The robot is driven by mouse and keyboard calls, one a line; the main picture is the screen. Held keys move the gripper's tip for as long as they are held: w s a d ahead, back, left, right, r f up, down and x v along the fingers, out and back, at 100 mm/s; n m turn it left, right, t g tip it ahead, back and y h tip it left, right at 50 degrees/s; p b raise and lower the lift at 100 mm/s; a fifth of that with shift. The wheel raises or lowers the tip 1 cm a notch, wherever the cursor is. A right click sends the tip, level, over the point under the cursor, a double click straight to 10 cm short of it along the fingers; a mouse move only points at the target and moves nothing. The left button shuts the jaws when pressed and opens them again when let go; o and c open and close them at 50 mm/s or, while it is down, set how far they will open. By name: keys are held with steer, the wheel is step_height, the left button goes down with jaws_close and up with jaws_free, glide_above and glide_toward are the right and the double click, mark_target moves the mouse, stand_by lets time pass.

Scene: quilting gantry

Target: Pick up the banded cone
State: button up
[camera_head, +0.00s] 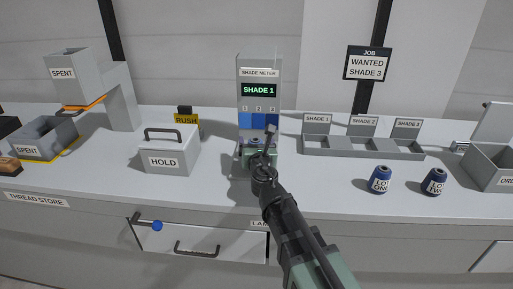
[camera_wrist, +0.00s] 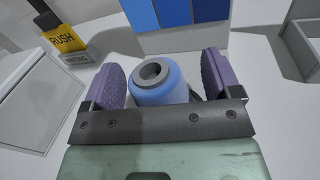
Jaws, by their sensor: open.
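A blue cone (camera_wrist: 160,92) with a grey, hollow top stands between the purple finger pads of my gripper (camera_wrist: 162,72) in the wrist view. My gripper is open, with one pad on each side of the cone; I cannot tell if either pad touches it. In the head view, my gripper (camera_head: 260,158) is at the foot of the shade meter (camera_head: 258,65), mostly covering this cone (camera_head: 254,141). No band shows on its visible part. Two darker blue cones with white label bands, LOT ONE (camera_head: 379,179) and LOT TWO (camera_head: 434,182), stand on the counter at the right.
The meter reads SHADE 1. A lidded HOLD box (camera_head: 165,158) and a RUSH block (camera_head: 187,120) are left of it. Shade trays (camera_head: 362,149) stand right. A grey bin (camera_head: 495,170) is at the far right.

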steer(key=shift+s, duration=0.15)
steer(key=shift+r, duration=0.1)
steer(key=c, duration=1.1)
